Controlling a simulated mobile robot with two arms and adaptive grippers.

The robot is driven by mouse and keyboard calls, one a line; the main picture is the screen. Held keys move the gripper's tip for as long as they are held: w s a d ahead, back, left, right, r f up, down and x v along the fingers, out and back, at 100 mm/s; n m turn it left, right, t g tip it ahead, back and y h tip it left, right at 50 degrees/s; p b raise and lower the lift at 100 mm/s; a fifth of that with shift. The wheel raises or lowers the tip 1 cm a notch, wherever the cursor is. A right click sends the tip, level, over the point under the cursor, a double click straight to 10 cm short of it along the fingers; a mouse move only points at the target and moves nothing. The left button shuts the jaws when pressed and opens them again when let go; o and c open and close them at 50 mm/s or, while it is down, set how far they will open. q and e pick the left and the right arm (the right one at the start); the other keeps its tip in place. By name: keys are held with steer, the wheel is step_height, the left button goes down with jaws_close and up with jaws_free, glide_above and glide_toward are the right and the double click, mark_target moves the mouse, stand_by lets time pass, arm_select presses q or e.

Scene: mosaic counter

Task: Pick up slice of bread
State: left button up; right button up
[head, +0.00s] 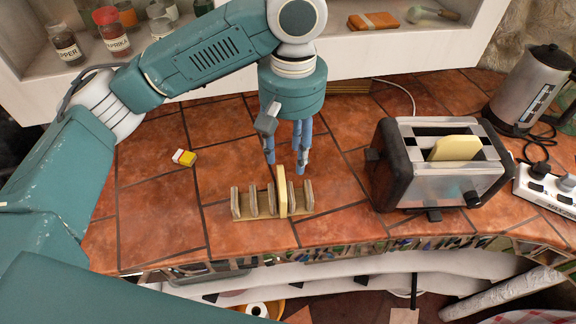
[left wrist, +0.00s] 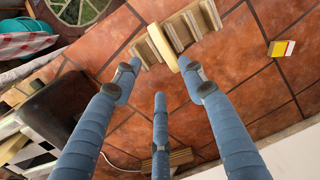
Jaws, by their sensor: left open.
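A pale yellow slice of bread (head: 281,192) stands upright in a small wooden rack (head: 244,221) with several upright slats, near the counter's front edge. A second slice of bread (head: 455,148) sticks out of the toaster (head: 440,185) on the right. My left gripper (head: 286,164) points down just behind and above the rack, with its fingers apart and empty. In the left wrist view the rack's slice (left wrist: 161,46) lies ahead of my open fingertips (left wrist: 160,76), in the gap between the two outer fingers. I cannot tell whether any finger touches it. My right gripper is not in view.
A kettle (head: 530,90) and a white power strip (head: 546,187) stand right of the toaster. A small yellow-and-white box (head: 184,158) lies on the left. Shelves with jars (head: 112,35) line the back. The tiles between box and rack are clear.

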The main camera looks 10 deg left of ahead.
mark_target(284, 179)
arm_select(q)
steer(key=f, duration=0.1)
steer(key=s+f, duration=0.2)
steer(key=f, duration=0.1)
steer(key=shift+s+a+f, duration=0.1)
steer(key=shift+s, duration=0.15)
steer(key=f, duration=0.1)
steer(key=f+p, duration=0.1)
steer(key=f, duration=0.1)
steer(key=w+f, duration=0.1)
steer(key=shift+a+f+p, duration=0.2)
steer(key=shift+a+p, duration=0.15)
steer(key=shift+p, duration=0.05)
steer(key=shift+f, duration=0.55)
steer(key=c, duration=0.8)
steer(key=shift+c, duration=0.2)
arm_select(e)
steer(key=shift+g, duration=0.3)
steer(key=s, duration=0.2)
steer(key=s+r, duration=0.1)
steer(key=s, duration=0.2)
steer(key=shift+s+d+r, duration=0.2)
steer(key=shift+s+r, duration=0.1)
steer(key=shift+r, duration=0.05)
